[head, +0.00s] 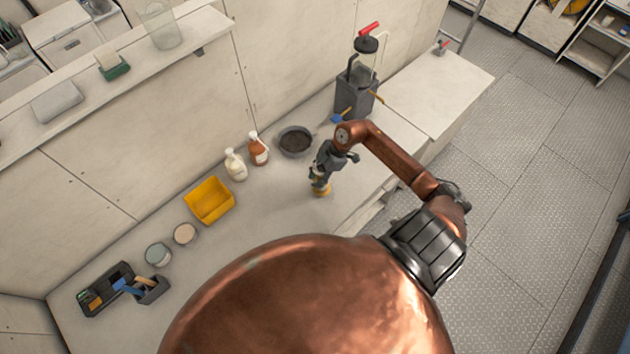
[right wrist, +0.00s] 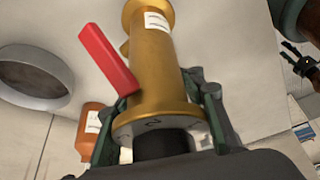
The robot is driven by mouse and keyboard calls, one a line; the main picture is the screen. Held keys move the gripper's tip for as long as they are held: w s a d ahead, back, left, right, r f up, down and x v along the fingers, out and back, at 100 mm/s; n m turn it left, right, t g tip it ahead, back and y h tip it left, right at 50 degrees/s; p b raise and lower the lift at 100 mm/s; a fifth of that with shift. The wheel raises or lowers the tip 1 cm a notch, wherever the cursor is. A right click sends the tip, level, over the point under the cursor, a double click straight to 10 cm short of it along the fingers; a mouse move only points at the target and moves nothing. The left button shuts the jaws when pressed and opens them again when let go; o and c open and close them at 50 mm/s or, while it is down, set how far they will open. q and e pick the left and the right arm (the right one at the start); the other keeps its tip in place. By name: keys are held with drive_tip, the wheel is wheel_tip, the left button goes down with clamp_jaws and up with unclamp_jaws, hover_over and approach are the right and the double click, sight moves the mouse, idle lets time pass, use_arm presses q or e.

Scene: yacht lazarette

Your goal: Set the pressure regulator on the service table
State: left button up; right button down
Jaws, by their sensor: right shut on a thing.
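The pressure regulator is a brass-coloured cylinder (right wrist: 157,70) with a white label and a red lever in the right wrist view. My right gripper (head: 321,179) is shut on it, one finger on each side of its flanged end. In the head view only a small yellow part of it (head: 322,191) shows below the fingers, over the long pale bench (head: 275,215). I cannot tell whether it touches the bench. A dark clawed part at the right edge of the right wrist view may be my left gripper (right wrist: 300,64); its opening is unclear.
A dark round pan (head: 296,141), an orange bottle (head: 258,149), a white bottle (head: 236,165) and a yellow bin (head: 209,200) stand nearby. A grey device with a red handle (head: 355,95) stands farther back. The pale tabletop at right (head: 430,85) is largely clear.

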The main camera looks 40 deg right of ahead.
drive_tip(key=shift+a+f, duration=0.1)
drive_tip(key=shift+f, duration=1)
drive_tip(key=c, duration=1.2)
unclamp_jaws()
drive_tip(key=shift+s+f, duration=0.1)
drive_tip(key=b+v, duration=0.1)
drive_tip(key=v, duration=1.1)
